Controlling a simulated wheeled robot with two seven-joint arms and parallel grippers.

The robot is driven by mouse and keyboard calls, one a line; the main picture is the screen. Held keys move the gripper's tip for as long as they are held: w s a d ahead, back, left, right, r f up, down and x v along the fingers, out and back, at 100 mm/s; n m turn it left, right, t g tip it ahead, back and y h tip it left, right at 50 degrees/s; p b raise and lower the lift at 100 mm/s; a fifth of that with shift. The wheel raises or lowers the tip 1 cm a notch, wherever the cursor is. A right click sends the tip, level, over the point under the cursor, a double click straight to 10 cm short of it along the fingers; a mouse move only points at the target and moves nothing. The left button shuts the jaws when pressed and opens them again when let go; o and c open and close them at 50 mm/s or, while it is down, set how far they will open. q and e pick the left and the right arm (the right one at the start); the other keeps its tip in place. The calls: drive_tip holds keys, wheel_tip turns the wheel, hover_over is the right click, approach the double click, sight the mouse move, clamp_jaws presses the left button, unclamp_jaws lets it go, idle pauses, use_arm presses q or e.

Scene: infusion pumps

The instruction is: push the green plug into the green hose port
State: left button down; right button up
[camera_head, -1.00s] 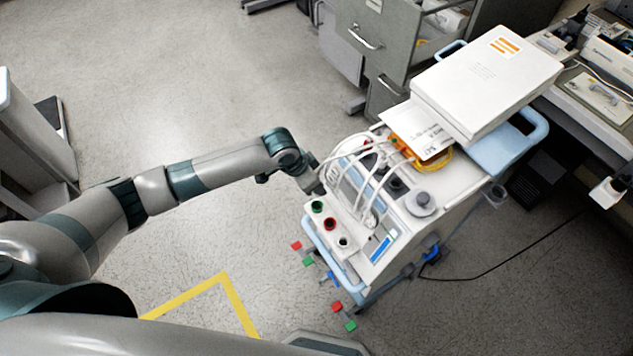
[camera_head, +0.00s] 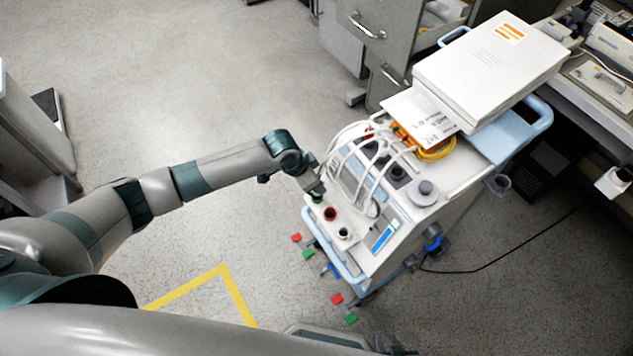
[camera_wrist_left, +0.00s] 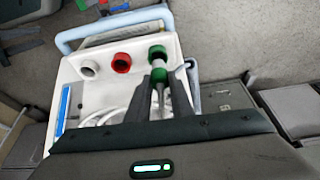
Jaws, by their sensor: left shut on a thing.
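My left gripper (camera_head: 316,190) is right at the green hose port, at the left end of a row of ports on the white pump cart. In the left wrist view my gripper (camera_wrist_left: 160,74) is shut on the green plug (camera_wrist_left: 160,77), which shows as a small green piece between the fingers with a pale stem behind it. The green hose port (camera_wrist_left: 157,52) is a green ring just beyond the fingertips, roughly in line with the plug. Whether plug and port touch, I cannot tell. In the head view the fingers hide the plug and partly hide the port. My right gripper is out of view.
Beside the green port are a red port (camera_head: 330,214) and a white port (camera_head: 344,233). White hoses (camera_head: 362,170) arch over the cart close to my gripper. A light blue rail (camera_head: 335,250) runs along the cart's front. Open floor (camera_head: 220,80) lies to the left.

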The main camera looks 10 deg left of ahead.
use_arm(q)
drive_tip(key=shift+f, duration=0.1)
use_arm(e)
drive_tip(key=shift+s+a+f, duration=0.1)
drive_tip(key=shift+s, duration=0.15)
use_arm(q)
drive_tip(key=shift+f, duration=0.4)
use_arm(e)
drive_tip(key=shift+w+f, duration=0.1)
drive_tip(key=shift+f, duration=0.05)
use_arm(q)
drive_tip(key=shift+f+b, duration=0.6)
drive_tip(key=shift+f, duration=0.45)
use_arm(e)
drive_tip(key=shift+f, duration=0.4)
use_arm(q)
drive_tip(key=c, duration=1.5)
unclamp_jaws()
